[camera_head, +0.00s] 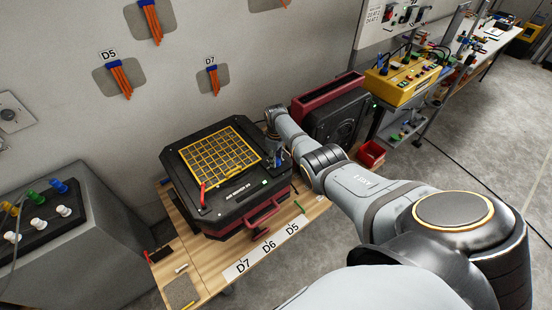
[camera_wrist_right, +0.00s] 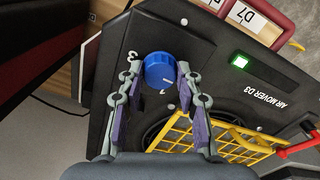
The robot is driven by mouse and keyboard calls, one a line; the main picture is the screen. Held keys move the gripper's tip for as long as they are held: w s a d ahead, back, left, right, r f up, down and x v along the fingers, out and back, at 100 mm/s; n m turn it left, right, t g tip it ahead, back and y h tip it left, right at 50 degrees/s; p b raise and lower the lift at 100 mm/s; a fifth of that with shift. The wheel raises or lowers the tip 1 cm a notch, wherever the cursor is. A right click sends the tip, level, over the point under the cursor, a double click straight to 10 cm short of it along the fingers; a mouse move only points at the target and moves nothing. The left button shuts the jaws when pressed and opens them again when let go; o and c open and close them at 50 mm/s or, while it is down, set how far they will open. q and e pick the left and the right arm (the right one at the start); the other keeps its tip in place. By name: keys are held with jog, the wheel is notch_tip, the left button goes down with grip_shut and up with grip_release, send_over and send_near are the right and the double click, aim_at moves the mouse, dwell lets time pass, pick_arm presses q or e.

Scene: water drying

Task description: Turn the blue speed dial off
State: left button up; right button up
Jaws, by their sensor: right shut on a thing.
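The blue speed dial (camera_wrist_right: 160,72) sits on the black top panel of the air mover D3 (camera_wrist_right: 215,85), near a corner. In the right wrist view it shows a white pointer line and white numbers around it. My right gripper (camera_wrist_right: 160,68) is shut on the dial, with a fingertip at each side. In the head view my right gripper (camera_head: 276,155) is at the right corner of the air mover (camera_head: 188,212) and mostly covers the dial. A green light (camera_wrist_right: 240,62) is lit on the panel. My left gripper is not in view.
The air mover has a yellow grille (camera_head: 215,158) and a red lever (camera_head: 203,195). It stands on a wooden table (camera_head: 185,255) with a label strip (camera_head: 265,248) at the front. A second dark red machine (camera_head: 338,115) stands behind my right arm. A grey console (camera_head: 75,240) is at the left.

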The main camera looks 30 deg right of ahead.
jog(key=shift+n, duration=0.5)
jog(key=o, duration=1.2)
jog(key=shift+c, duration=0.2)
jog(key=shift+r, duration=0.15)
notch_tip(320, 180, up, 12)
jog(key=shift+f, duration=0.25)
